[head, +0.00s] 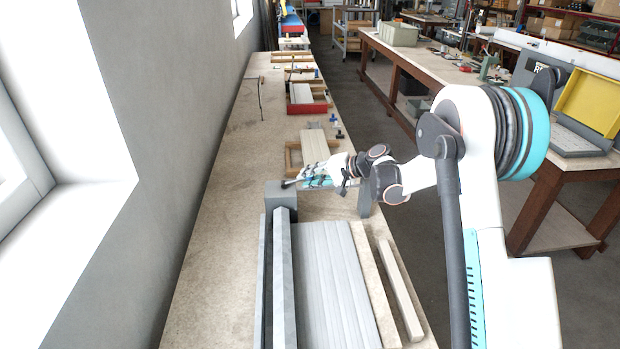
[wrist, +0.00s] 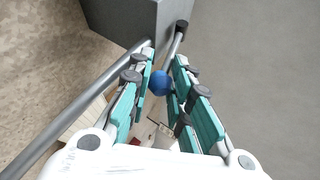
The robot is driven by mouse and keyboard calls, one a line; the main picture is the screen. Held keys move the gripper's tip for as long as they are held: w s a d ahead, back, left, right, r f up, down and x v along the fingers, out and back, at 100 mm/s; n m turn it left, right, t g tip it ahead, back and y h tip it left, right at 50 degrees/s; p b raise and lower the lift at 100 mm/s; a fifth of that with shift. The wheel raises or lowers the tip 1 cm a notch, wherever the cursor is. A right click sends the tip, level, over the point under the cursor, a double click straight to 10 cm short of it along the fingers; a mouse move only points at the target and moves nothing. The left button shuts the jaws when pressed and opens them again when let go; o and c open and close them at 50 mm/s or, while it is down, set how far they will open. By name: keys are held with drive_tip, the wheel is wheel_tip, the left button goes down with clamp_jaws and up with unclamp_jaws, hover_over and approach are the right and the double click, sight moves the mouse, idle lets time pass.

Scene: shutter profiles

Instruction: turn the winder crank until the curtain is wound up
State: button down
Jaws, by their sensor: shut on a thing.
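The winder is a grey box (head: 280,198) on the long bench, and its dark side fills the top of the wrist view (wrist: 125,15). A thin grey crank arm (wrist: 174,45) runs from a dark hub (wrist: 182,25) beside the box to a blue round knob (wrist: 160,83). My gripper (head: 304,181) is at the far side of the box. Its teal fingers (wrist: 164,62) are closed around the knob in the wrist view. The knob is hidden in the head view. The pale slatted curtain (head: 328,280) lies spread beside a long grey bar (head: 284,275).
A grey post (head: 366,198) stands right of the winder. Loose pale strips (head: 400,290) lie right of the curtain. Wooden frames and a red tray (head: 307,107) with slats lie farther along the bench. The wall and window are at the left.

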drive_tip(key=shift+s+a+f, duration=0.15)
drive_tip(key=shift+s, duration=0.05)
idle(0.7)
drive_tip(key=c, duration=1.6)
unclamp_jaws()
drive_tip(key=shift+o, duration=0.9)
drive_tip(key=shift+s+a, duration=0.1)
drive_tip(key=shift+d+r, duration=0.35)
drive_tip(key=shift+d, duration=0.15)
drive_tip(key=v, duration=0.7)
drive_tip(key=shift+s, duration=0.1)
